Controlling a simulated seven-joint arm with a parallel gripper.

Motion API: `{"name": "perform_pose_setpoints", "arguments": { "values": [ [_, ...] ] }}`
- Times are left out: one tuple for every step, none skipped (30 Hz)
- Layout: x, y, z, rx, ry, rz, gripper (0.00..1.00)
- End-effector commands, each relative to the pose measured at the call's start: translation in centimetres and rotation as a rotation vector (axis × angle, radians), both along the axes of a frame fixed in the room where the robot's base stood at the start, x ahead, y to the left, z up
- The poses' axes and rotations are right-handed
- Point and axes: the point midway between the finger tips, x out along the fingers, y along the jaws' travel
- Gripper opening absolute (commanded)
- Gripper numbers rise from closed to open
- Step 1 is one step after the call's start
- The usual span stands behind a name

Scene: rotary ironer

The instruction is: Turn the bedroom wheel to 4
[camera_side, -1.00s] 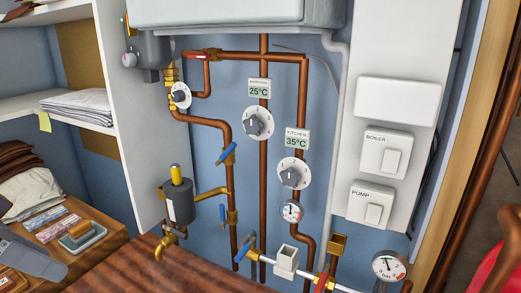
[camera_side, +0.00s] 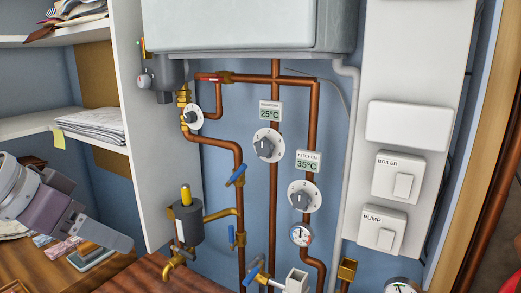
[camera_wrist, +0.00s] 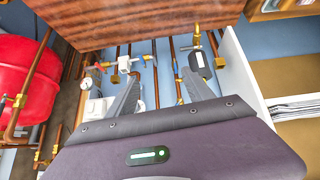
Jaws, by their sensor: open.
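The bedroom wheel (camera_side: 266,146) is a white dial with a grey knob, on a copper pipe below a display (camera_side: 270,111) reading 25°C. Its numbers are too small to read surely. The kitchen wheel (camera_side: 303,197) is a similar dial, lower right, under a display (camera_side: 308,162) reading 35°C. My gripper (camera_side: 126,243) is at the left in the side view, well apart from both wheels. In the wrist view my gripper (camera_wrist: 160,77) has its two fingers spread, with nothing between them. I cannot make out the bedroom wheel there.
A grey cylinder with a yellow top (camera_side: 186,220) and brass taps stands between my gripper and the wheels. Blue-handled valves (camera_side: 236,175) sit on the pipes. Boiler (camera_side: 397,178) and pump (camera_side: 382,228) switches are on the right. A wooden worktop (camera_side: 140,273) lies below.

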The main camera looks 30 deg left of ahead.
Motion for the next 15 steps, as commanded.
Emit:
{"name": "perform_pose_setpoints", "arguments": {
  "values": [
    [4.7,-0.4,0.5,-0.032,-0.077,0.016,0.60],
    [7.8,-0.6,1.1,-0.054,-0.145,0.033,0.60],
    [11.7,-1.0,1.7,-0.081,-0.236,0.053,0.60],
    [14.5,-1.3,2.1,-0.098,-0.307,0.065,0.60],
    [17.0,-1.6,2.4,-0.114,-0.375,0.075,0.60],
    [20.0,-2.1,2.7,-0.132,-0.465,0.084,0.60],
    [21.9,-2.6,2.8,-0.144,-0.529,0.085,0.60],
    [23.5,-3.0,3.0,-0.154,-0.589,0.085,0.60],
    [25.2,-3.7,3.1,-0.167,-0.659,0.079,0.60],
    [26.2,-4.2,3.2,-0.175,-0.708,0.073,0.60],
    [26.9,-4.6,3.2,-0.183,-0.750,0.065,0.60],
    [27.6,-5.1,3.3,-0.190,-0.795,0.056,0.60],
    [28.0,-5.4,3.3,-0.196,-0.822,0.049,0.60],
    [28.3,-5.7,3.3,-0.201,-0.843,0.043,0.60],
    [28.6,-5.9,3.4,-0.205,-0.864,0.038,0.60]
  ]
}}
